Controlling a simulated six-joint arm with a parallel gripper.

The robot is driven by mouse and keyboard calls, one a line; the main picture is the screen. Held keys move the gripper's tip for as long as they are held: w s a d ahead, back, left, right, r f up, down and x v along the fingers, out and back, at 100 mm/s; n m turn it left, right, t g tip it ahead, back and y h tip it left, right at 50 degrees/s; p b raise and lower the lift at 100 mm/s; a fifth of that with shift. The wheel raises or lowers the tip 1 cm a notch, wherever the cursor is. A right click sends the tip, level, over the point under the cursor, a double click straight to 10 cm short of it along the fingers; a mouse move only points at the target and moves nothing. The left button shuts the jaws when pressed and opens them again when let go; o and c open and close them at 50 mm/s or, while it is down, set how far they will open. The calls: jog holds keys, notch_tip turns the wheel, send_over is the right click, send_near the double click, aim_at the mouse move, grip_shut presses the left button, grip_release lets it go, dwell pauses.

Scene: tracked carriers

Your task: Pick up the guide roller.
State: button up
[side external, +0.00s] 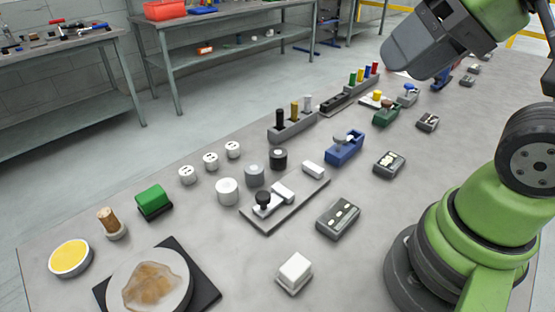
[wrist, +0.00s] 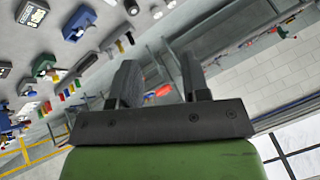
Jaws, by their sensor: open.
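My gripper (wrist: 158,68) is open in the wrist view, with nothing between its two dark fingers. In the side view the dark grey end of my arm hangs at the upper right, above the far part of the table and apart from everything on it. I cannot tell for sure which part is the guide roller. Short upright cylinders stand mid-table in the side view: a white one (side external: 227,191), a grey one (side external: 254,174) and a dark one (side external: 278,159). A grey plate (side external: 285,213) beside them bears a black knob and white blocks.
A green block (side external: 152,200), a cork-topped peg (side external: 111,223), a yellow-topped disc (side external: 70,258) and a round plate on a black mat (side external: 205,291) stand at the near left. A blue holder (side external: 344,149) and peg racks (side external: 293,128) stand farther back. Workbenches (side external: 225,38) stand behind.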

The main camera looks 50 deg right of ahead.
jog(key=o, duration=0.6)
jog(key=n+g+h, duration=0.2)
jog(key=n+g, duration=0.3)
jog(key=g, duration=0.1)
send_over(278, 152)
jog(key=s, duration=0.2)
notch_tip(278, 152, down, 13)
jog(key=shift+n+g, duration=0.6)
jog(key=f, duration=0.4)
jog(key=w+f, duration=0.1)
jog(key=f, duration=0.3)
jog(key=w+f, duration=0.1)
jog(key=f, duration=0.3)
jog(key=shift+w+d+f, duration=0.1)
jog(key=shift+d+f, duration=0.05)
jog(key=shift+f, duration=2.85)
